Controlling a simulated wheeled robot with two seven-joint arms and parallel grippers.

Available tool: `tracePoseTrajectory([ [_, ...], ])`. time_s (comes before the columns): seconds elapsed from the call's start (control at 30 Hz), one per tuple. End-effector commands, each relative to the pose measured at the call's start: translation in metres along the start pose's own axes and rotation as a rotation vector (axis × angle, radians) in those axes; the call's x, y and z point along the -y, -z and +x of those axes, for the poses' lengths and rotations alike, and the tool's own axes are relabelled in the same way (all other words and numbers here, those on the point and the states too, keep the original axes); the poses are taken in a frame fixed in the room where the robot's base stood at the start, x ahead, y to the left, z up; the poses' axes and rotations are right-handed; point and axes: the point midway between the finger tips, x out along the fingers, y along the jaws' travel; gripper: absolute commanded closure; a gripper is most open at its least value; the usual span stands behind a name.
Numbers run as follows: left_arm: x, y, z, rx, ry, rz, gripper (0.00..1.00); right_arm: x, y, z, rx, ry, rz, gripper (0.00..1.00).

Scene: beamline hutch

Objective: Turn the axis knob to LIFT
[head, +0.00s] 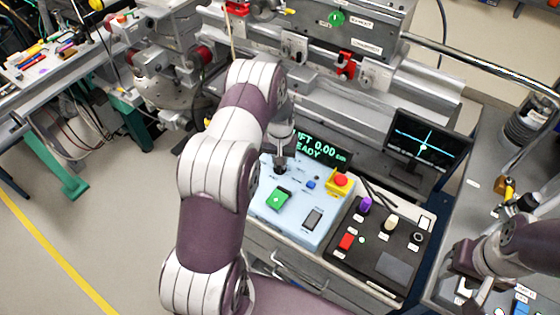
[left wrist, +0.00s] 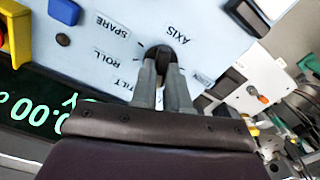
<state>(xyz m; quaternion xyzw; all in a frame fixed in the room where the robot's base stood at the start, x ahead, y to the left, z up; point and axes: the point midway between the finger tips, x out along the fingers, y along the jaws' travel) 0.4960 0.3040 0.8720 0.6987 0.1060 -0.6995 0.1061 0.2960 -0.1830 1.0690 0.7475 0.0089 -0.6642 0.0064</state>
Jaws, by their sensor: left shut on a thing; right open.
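The axis knob (left wrist: 158,51) is a small dark knob on the light blue control panel (head: 262,203). Printed labels AXIS, SPARE, ROLL and TILT surround it in the left wrist view; another label right of the fingers is too small to read. My left gripper (left wrist: 163,68) is shut on the knob, its grey fingers covering part of it. In the head view my left gripper (head: 281,161) reaches down to the back left of the panel, mostly hiding the knob. The green display (head: 318,148) behind reads LIFT 0.00 and READY, partly covered. My right gripper (head: 464,284) is open at the lower right, away from the panel.
The panel also carries a green switch (head: 278,198), a blue button (head: 311,184) and a red button (head: 341,180) on a yellow base. A black box (head: 383,263) with several knobs stands to its right. A monitor (head: 424,146) stands behind that box.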

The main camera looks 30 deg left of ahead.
Motion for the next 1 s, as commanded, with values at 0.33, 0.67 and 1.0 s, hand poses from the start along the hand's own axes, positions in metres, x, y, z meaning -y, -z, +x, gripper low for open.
tracePoseTrajectory([
  [0.33,-0.0001,0.0017,-0.0017,-0.005,0.000,0.032,1.00,0.0000,-0.0001,0.0009,0.000,0.000,0.000,0.57],
  [0.67,-0.0001,0.0017,-0.0016,-0.005,0.000,0.031,0.60,0.0000,-0.0001,0.0009,0.000,0.000,0.000,0.57],
  [1.0,-0.0001,0.0016,-0.0072,-0.004,0.000,0.030,0.60,0.0000,-0.0004,0.0032,0.000,0.000,0.000,0.57],
])
